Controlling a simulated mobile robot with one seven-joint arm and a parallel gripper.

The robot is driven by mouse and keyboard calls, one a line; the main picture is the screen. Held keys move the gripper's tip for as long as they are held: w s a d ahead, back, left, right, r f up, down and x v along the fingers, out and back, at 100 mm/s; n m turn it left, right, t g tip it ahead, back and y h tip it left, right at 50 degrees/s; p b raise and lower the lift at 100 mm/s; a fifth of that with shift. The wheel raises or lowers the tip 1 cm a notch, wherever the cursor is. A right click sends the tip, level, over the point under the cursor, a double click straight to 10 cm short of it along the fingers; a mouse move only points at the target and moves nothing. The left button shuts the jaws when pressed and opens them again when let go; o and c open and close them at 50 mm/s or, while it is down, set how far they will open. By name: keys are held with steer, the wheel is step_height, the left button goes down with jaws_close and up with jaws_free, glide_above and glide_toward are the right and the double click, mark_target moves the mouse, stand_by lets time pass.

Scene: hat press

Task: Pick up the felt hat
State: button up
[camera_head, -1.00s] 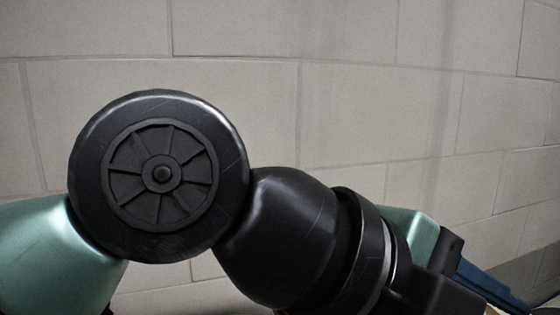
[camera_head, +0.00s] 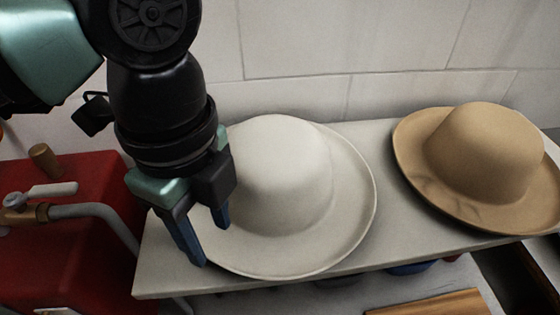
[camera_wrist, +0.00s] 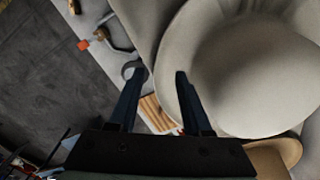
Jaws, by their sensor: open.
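A white felt hat (camera_head: 285,175) with a round crown and wide brim lies brim-down on a pale shelf (camera_head: 385,225). It also fills the right of the wrist view (camera_wrist: 255,80). A tan felt hat (camera_head: 490,150) lies on the same shelf to the right; part of it appears at the lower right of the wrist view (camera_wrist: 278,152). My gripper (camera_head: 208,243) is open and empty, pointing down at the white hat's left brim. In the wrist view, the brim edge shows between the fingertips (camera_wrist: 160,73). I cannot tell whether either finger touches it. My arm hides part of the brim.
A red machine (camera_head: 70,215) with a grey pipe (camera_head: 100,212) and wooden knob (camera_head: 45,160) stands left of the shelf. A block wall (camera_head: 340,45) rises behind. A wooden board (camera_head: 435,305) lies lower in front. Bare shelf separates the hats.

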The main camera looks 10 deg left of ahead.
mark_target(216, 258)
steer(key=f+b, duration=0.1)
steer(key=f, duration=0.4)
steer(key=shift+s+f+b, duration=0.1)
steer(key=shift+s+b, duration=0.1)
steer(key=shift+b, duration=0.1)
jaws_close()
